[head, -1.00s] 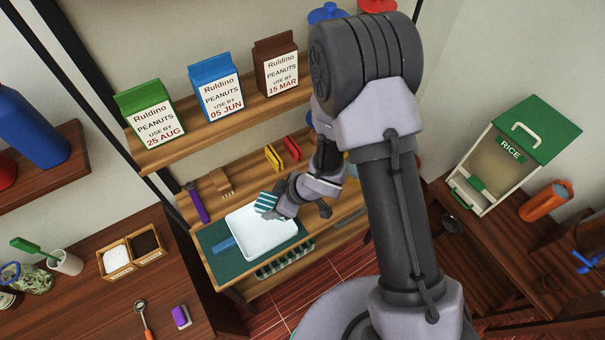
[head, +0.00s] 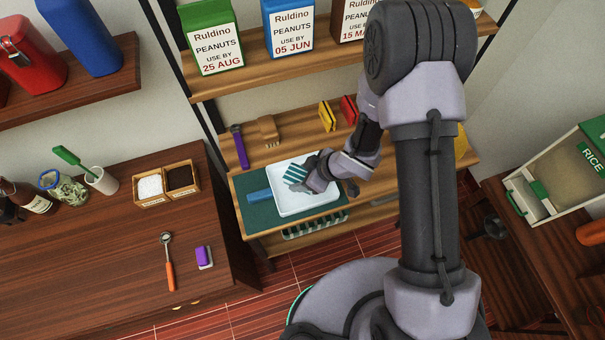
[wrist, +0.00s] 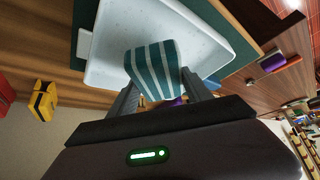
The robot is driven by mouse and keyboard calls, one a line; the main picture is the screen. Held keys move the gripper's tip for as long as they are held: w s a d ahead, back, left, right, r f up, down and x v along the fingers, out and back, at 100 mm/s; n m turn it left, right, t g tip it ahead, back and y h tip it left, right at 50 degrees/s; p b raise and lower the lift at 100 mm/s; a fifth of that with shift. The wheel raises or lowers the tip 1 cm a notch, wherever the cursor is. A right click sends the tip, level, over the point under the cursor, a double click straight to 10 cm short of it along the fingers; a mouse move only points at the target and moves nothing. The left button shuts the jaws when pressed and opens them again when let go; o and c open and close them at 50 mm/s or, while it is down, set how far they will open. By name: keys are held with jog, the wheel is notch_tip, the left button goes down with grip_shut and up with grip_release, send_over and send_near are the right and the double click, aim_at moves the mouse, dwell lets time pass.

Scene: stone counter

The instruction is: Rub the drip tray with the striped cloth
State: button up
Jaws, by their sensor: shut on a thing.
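The white drip tray (head: 312,198) lies on a dark green mat (head: 262,212) on the wooden shelf. The striped cloth (head: 296,174), teal and white, is over the tray's far left part in the head view. My gripper (head: 310,182) is shut on the cloth. In the wrist view the cloth (wrist: 153,66) sits between the two fingers (wrist: 157,98) and overlaps the drip tray (wrist: 112,38). The cloth's lower face is hidden, so I cannot tell whether it touches the tray.
A blue-handled item (head: 260,196) lies on the mat left of the tray. A purple tool (head: 239,148), a brown brush (head: 268,130), and yellow (head: 327,116) and red (head: 348,108) items lie behind the tray. Peanut cartons (head: 290,28) stand on the shelf above.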

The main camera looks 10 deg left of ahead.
jog(key=shift+f+b, duration=0.3)
jog(key=shift+f, duration=0.45)
jog(key=shift+f+b, duration=0.55)
jog(key=shift+f, duration=0.1)
jog(key=shift+s, duration=0.1)
